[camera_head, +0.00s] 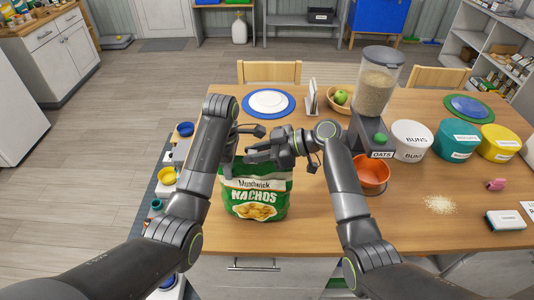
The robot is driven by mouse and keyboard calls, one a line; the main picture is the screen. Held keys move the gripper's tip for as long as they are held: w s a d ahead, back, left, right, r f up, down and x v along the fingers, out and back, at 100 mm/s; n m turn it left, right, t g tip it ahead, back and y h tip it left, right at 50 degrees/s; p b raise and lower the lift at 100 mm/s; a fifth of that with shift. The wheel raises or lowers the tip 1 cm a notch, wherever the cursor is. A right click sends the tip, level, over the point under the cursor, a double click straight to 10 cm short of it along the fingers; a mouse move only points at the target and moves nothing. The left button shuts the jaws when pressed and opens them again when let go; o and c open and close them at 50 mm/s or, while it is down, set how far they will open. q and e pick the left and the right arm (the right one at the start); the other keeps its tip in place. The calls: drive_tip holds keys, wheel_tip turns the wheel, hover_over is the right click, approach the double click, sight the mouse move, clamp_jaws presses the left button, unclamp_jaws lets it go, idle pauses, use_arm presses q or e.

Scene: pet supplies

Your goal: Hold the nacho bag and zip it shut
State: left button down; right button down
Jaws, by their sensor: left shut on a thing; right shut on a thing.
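The green nacho bag (256,198) stands upright on the wooden table near its front edge, with its printed front towards me. My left gripper (226,172) points down at the bag's upper left corner and is shut on the bag there. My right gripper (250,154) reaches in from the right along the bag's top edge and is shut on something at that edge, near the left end. The zip and its slider are hidden or too small to make out. The grippers are close together and cover part of the bag's top.
An orange bowl (371,170) stands right of the bag, below the oats dispenser (374,90). A white tub (411,140) and other tubs line the right. A blue plate (248,104) lies behind my grippers. Spilled crumbs (440,205) lie at right. Bare table lies right of the bag.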

drive_tip(key=c, duration=1.2)
unclamp_jaws()
drive_tip(key=shift+c, duration=0.2)
drive_tip(key=v, duration=1.2)
drive_tip(key=shift+s+d, duration=0.1)
